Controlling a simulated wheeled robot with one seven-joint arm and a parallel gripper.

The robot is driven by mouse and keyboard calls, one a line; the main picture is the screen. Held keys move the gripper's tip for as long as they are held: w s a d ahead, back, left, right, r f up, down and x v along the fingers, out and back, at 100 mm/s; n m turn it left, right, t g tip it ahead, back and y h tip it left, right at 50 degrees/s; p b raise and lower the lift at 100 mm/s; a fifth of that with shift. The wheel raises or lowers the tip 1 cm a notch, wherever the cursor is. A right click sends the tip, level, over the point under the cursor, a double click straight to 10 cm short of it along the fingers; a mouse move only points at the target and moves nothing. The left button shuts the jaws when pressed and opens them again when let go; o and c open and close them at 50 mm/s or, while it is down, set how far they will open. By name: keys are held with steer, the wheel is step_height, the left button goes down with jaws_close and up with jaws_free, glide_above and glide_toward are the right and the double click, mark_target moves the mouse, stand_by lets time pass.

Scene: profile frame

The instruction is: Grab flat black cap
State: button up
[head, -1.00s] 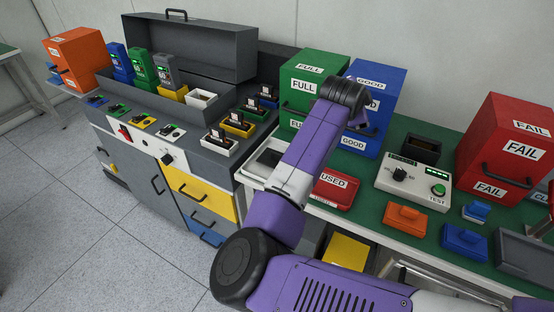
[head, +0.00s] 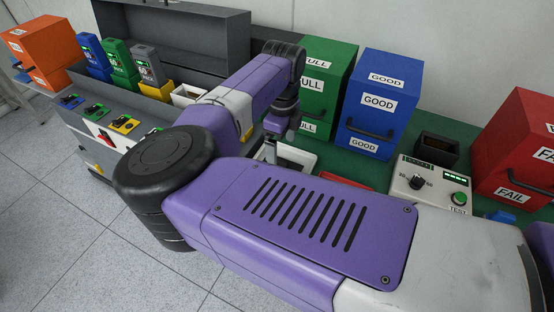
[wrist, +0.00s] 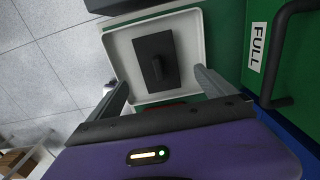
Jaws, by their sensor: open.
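In the wrist view a flat black cap (wrist: 148,66) with a raised bar handle lies in a shallow white tray (wrist: 116,42). My gripper (wrist: 158,86) is open and empty, its two fingers spread either side of the tray's near part, with the cap visible between and beyond them. In the head view my gripper (head: 270,150) points down over the white tray (head: 298,156), beside the green box. The cap is hidden there by my arm.
A green FULL box (head: 320,90) and a blue GOOD box (head: 378,105) stand right of the tray. A tester (head: 430,185) and a red FAIL box (head: 520,145) are farther right. Grey machinery with coloured devices is at left.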

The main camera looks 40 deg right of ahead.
mark_target(280, 160)
steer(key=shift+a+f+p, duration=0.15)
steer(key=shift+f+p, duration=0.3)
steer(key=shift+f, duration=3.1)
steer(key=c, duration=1.4)
steer(key=shift+r, duration=0.15)
steer(key=shift+c, duration=0.2)
step_height(280, 160, up, 20)
steer(key=b, duration=0.1)
